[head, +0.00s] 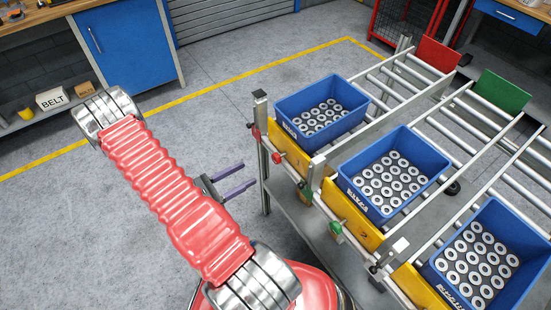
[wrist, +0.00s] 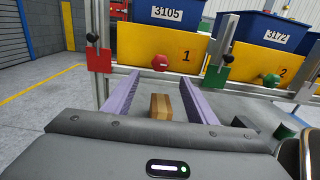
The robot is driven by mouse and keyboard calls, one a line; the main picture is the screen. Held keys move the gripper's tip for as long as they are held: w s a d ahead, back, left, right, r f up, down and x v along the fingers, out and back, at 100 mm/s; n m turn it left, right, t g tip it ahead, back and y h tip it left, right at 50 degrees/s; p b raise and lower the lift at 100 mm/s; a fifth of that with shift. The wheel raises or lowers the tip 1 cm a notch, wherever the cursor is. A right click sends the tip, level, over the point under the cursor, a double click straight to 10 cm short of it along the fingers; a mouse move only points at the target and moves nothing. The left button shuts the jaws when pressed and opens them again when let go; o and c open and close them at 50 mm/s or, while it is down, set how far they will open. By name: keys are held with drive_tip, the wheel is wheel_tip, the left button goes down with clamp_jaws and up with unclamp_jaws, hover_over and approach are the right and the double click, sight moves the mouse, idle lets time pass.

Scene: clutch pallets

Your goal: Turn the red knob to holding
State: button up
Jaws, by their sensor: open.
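The red knob (head: 277,158) sits on the front of the yellow panel marked 1, at the left lane of the roller rack. In the wrist view the red knob (wrist: 160,62) is ahead, just beyond and between my fingertips. My gripper (head: 250,173) has purple fingers spread apart, short of the rack front and not touching the knob. In the wrist view my gripper (wrist: 163,75) is open and empty. A red plate with a black ball (wrist: 98,58) stands on the post left of the knob. No holding label can be read.
Blue bins (head: 320,108) of ring-shaped parts stand on the lanes. A green knob (wrist: 270,80) and green plate (wrist: 215,77) are to the right. A brown block (wrist: 160,107) shows between my fingers, its depth unclear. The floor (head: 220,110) left of the rack is clear.

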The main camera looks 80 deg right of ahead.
sight(273, 159)
drive_tip(key=shift+x, duration=6.95)
drive_tip(key=shift+c, duration=0.3)
clamp_jaws()
drive_tip(key=shift+a, duration=0.2)
drive_tip(key=shift+d, duration=0.1)
